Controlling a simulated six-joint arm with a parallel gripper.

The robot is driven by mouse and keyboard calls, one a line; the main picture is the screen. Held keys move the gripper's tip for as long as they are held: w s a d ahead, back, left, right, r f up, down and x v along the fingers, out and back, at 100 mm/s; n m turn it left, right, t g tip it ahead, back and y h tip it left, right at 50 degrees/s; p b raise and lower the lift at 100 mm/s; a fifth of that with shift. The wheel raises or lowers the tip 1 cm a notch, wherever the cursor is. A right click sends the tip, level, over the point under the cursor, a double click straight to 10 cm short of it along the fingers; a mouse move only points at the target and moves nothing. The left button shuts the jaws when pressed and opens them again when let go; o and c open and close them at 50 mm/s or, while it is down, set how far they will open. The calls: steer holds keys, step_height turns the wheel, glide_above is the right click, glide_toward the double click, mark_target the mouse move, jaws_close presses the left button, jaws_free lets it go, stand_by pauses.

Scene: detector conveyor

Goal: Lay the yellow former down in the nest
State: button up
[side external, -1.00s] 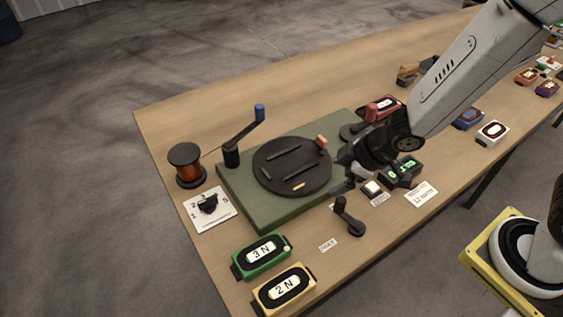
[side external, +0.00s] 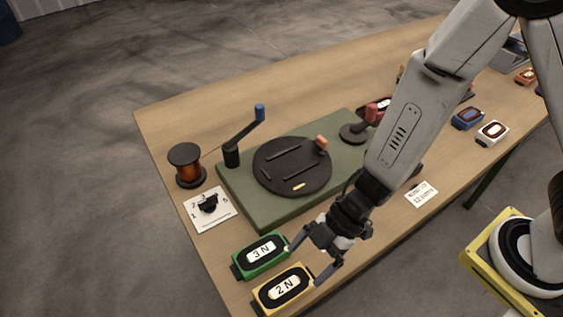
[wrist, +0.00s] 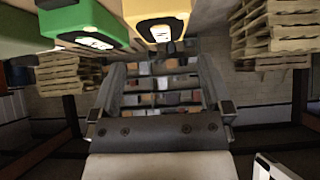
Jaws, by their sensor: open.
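The yellow former (side external: 284,289), labelled 2 N, lies flat on the wooden table near its front left corner. My gripper (side external: 304,262) is open and empty just right of it, one finger by its right end and the other near the green former. No grip on it shows. In the wrist view the yellow former (wrist: 157,22) is at the top, beyond the open fingers. A black round plate (side external: 310,180) with raised bars, which looks like the nest, sits on a green base (side external: 240,197). No former lies on it.
A green former (side external: 261,254), labelled 3 N, lies close beside the yellow one. A copper wire spool (side external: 186,163), a white dial card (side external: 209,208) and a blue-handled crank (side external: 246,135) stand at the left. Other formers lie at the right.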

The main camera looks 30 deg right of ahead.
mark_target(285, 287)
steer(key=shift+x, duration=0.95)
steer(key=shift+a+f, duration=0.1)
steer(key=shift+f, duration=0.05)
steer(key=shift+x, duration=2.4)
steer(key=shift+s, duration=0.1)
steer(key=c, duration=1.3)
steer(key=shift+r, duration=5)
